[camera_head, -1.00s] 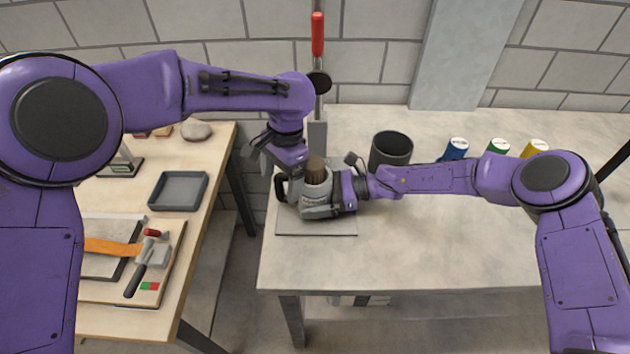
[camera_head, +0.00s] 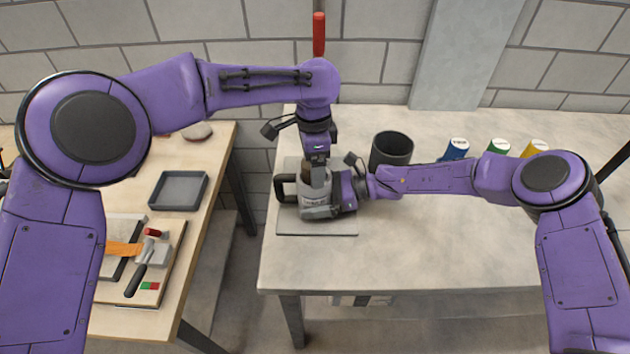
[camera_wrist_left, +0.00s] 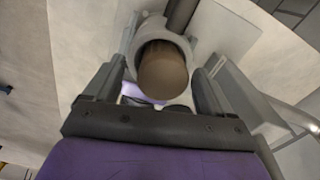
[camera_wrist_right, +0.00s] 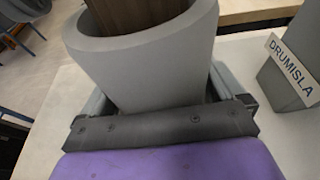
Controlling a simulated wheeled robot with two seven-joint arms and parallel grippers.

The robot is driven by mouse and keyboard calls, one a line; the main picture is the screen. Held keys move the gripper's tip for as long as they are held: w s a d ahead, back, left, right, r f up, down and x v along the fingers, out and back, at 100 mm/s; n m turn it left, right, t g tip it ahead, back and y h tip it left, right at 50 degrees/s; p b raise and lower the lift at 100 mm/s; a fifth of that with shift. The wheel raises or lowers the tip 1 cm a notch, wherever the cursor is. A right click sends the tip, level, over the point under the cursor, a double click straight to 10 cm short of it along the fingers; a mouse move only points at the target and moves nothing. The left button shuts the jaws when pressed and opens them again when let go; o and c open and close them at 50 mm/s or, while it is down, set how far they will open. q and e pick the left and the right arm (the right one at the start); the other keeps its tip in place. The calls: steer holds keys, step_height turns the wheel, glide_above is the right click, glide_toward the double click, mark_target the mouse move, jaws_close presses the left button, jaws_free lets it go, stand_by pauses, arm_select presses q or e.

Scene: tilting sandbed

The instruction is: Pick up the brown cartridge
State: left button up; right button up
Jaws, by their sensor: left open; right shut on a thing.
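The brown cartridge (camera_head: 307,172) stands in a grey round holder (camera_head: 314,208) on the grey table and is partly hidden by my left gripper. Its round brown top (camera_wrist_left: 162,72) shows in the left wrist view, inside the holder's rim (camera_wrist_left: 150,32). My left gripper (camera_head: 318,170) points down over the cartridge, open, with its fingers on either side of it. My right gripper (camera_head: 328,200) comes in from the right and is shut on the holder. In the right wrist view the holder's wall (camera_wrist_right: 145,72) sits between the fingers, with the brown cartridge (camera_wrist_right: 135,14) inside.
A grey plate (camera_head: 300,228) lies under the holder. A red-handled lever (camera_head: 319,35) rises behind. A black cup (camera_head: 391,150) and blue, green and yellow cans (camera_head: 497,147) stand to the right. The left table holds a grey tray (camera_head: 178,190) and tools. The table's front is clear.

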arm_select(q)
steer(key=shift+f, duration=0.45)
arm_select(e)
steer(key=shift+a, duration=0.1)
arm_select(q)
jaws_close()
step_height(320, 180, up, 10)
steer(key=shift+r, duration=0.1)
arm_select(e)
steer(key=o, duration=0.4)
steer(key=v, duration=1.1)
steer(key=shift+d+r, duration=0.15)
steer(key=shift+d, duration=0.4)
steer(key=shift+s, duration=0.1)
